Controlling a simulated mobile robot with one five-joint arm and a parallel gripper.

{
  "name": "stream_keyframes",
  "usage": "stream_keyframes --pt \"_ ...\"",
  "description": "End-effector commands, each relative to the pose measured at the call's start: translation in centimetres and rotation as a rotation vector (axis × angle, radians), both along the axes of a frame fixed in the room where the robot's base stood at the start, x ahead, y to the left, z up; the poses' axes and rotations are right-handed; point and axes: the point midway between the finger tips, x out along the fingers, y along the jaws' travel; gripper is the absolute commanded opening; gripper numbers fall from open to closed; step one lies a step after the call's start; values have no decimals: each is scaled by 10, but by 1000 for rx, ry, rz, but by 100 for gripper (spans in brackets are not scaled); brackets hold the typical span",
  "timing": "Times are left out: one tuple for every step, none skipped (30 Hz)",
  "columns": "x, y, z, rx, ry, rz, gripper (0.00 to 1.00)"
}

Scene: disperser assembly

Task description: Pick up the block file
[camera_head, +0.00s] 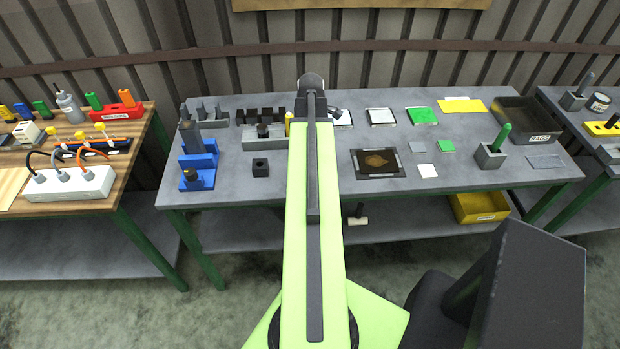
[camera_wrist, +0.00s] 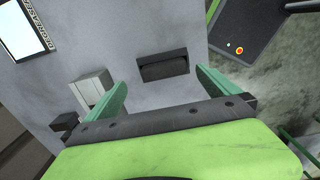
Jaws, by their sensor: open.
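A dark, low block with a rounded ridge along it (camera_wrist: 162,66), which I take to be the block file, lies on the grey table in the wrist view. My gripper (camera_wrist: 161,80) is open. Its two green fingers stand apart, one on each side of the dark block as seen in the picture, with nothing held. The block appears just beyond the fingertips; I cannot tell how high the fingers are above it. In the head view my arm hides the gripper, and I cannot make out this block there.
In the wrist view a pale grey block (camera_wrist: 93,88) and a small dark block (camera_wrist: 64,122) stand near the left finger. The degreaser pad (camera_wrist: 22,30) is upper left. The head view shows a blue stand (camera_head: 200,165) and dark framed plate (camera_head: 378,163) on the grey table.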

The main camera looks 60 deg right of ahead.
Motion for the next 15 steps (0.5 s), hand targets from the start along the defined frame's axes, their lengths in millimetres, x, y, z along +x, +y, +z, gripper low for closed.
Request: stream_keyframes --pt "0 0 -13 0 0 0 100" --pt "0 0 -14 0 0 0 100" --pt "0 0 -14 0 0 0 100" --pt "0 0 -13 0 0 0 100" --pt "0 0 -12 0 0 0 100" --pt "0 0 -12 0 0 0 100" --pt "0 1 -13 0 0 0 100" --pt "0 1 -15 0 0 0 100" --pt "0 2 -19 0 0 1 100" --pt "0 3 -23 0 0 1 100" --pt "0 4 -28 0 0 1 100" --pt "0 5 -35 0 0 1 100" --pt "0 7 -41 0 0 1 100" --pt "0 8 -47 0 0 0 100" --pt "1 9 -54 0 0 0 100"
